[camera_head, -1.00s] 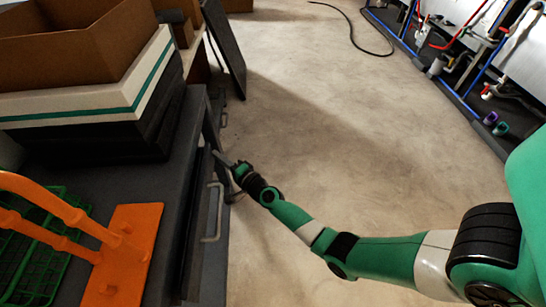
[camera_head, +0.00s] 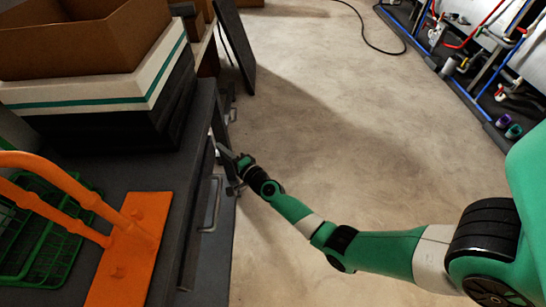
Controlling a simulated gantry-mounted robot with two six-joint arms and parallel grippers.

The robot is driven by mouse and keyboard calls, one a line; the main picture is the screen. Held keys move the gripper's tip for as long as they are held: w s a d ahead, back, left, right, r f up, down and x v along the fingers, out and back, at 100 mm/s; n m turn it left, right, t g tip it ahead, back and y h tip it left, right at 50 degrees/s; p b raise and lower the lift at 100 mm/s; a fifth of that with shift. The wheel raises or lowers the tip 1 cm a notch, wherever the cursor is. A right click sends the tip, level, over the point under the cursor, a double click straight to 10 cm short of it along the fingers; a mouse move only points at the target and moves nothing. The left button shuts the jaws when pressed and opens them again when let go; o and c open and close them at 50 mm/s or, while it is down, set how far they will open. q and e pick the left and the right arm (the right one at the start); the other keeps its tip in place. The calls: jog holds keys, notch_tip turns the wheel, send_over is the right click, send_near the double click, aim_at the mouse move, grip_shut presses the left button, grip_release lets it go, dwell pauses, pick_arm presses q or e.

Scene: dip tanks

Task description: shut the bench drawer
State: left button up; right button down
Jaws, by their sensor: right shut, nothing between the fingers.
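The dark grey bench (camera_head: 183,190) stands along the left side. On its aisle-facing front is a drawer front (camera_head: 209,259) with a grey bar handle (camera_head: 211,207), seen steeply from above. I cannot tell how far the drawer stands out. My right gripper (camera_head: 222,151) is shut and empty. It is at the bench front, a little beyond the handle, with its fingers pointing toward the bench. I cannot tell whether the tips touch the front. My left gripper is not in view.
A cardboard box (camera_head: 75,48) sits on a white and black stack (camera_head: 100,100) on the bench. An orange stand (camera_head: 128,262) and green wire basket (camera_head: 50,245) are nearer. A dark panel (camera_head: 236,50) leans beyond the bench. The floor (camera_head: 340,130) to the right is open.

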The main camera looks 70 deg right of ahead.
pick_arm(q)
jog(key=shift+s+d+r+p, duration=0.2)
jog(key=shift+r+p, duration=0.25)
jog(key=shift+p, duration=0.05)
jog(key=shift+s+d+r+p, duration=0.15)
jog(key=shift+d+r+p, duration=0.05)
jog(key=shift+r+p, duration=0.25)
pick_arm(e)
jog(key=s+d+v, duration=0.1)
jog(key=d+v, duration=0.1)
jog(key=v, duration=1)
jog(key=shift+f, duration=0.15)
